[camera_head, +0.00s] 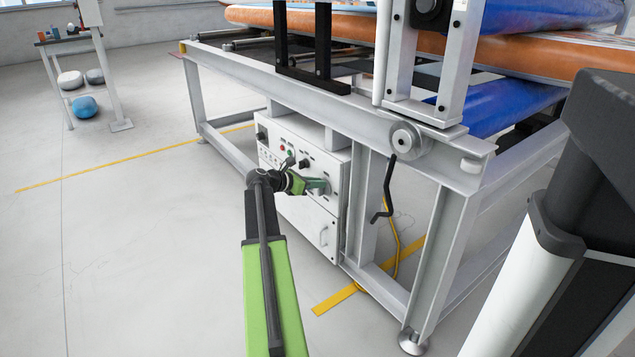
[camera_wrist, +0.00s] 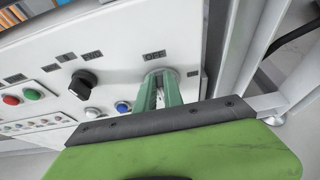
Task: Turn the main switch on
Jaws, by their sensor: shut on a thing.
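The white control box (camera_head: 328,165) stands under the conveyor frame, its front facing me. It also shows in the wrist view (camera_wrist: 120,35). My green gripper (camera_head: 318,186) reaches the right part of its front. In the wrist view its two green fingers (camera_wrist: 160,92) are shut on the main switch (camera_wrist: 160,73), a round grey-looking knob below a small label that seems to read OFF. The fingers hide most of the switch, so I cannot read its angle. A black rotary knob (camera_wrist: 83,83) sits to its left, apart from the fingers.
Red (camera_wrist: 11,100), green (camera_wrist: 34,94) and blue (camera_wrist: 123,107) buttons sit on the same panel. A frame leg (camera_head: 365,205) and a black crank handle (camera_head: 387,190) are just right of the box. The floor to the left is clear.

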